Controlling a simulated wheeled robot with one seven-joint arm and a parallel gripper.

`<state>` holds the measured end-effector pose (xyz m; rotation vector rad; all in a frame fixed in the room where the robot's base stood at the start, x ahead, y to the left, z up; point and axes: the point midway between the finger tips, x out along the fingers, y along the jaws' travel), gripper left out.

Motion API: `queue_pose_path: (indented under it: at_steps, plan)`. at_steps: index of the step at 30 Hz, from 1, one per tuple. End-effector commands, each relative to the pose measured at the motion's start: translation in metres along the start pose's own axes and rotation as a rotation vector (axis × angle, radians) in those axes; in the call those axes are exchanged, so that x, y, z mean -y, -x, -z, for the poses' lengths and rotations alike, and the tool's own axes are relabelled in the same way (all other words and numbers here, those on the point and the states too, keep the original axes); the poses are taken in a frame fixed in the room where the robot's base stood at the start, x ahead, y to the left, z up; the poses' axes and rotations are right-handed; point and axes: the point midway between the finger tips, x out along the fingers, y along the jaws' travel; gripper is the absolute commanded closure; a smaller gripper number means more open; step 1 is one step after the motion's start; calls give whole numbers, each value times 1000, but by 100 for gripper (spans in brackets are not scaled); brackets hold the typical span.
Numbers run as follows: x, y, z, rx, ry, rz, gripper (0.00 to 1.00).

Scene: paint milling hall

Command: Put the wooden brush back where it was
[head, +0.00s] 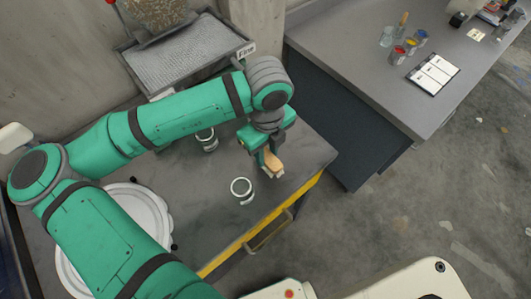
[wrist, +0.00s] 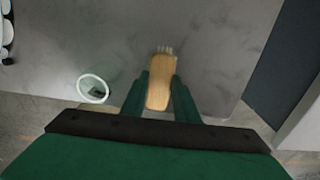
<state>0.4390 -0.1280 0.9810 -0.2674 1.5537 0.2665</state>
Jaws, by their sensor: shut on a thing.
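The wooden brush (head: 272,161) is a light wooden block with pale bristles. My gripper (head: 266,160) is shut on it, over the right part of the grey table near its yellow front edge. In the wrist view the brush (wrist: 160,83) sits between the two green fingers (wrist: 160,95), its bristles at the far end. I cannot tell whether the brush touches the table top or hangs just above it.
A clear glass jar (head: 242,190) stands left of the brush, also in the wrist view (wrist: 93,88). Another jar (head: 207,139) stands farther back. A white round vessel (head: 150,209) is at left. A grey bench (head: 360,75) with paint pots (head: 410,46) is across a gap.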

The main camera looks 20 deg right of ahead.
Motion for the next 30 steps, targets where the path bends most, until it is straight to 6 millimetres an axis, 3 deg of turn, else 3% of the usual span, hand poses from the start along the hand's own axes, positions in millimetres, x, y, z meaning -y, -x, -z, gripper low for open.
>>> queue_pose_path:
  at_steps: [7,19,20,22,30]
  plan:
    - [-2,-31,-2,-1,6,0,97]
    - [-3,-36,-3,1,9,1,97]
    - [-3,-35,-3,1,9,1,68]
    - [-3,-35,-3,1,8,0,54]
    - [-3,-35,-3,1,8,0,54]
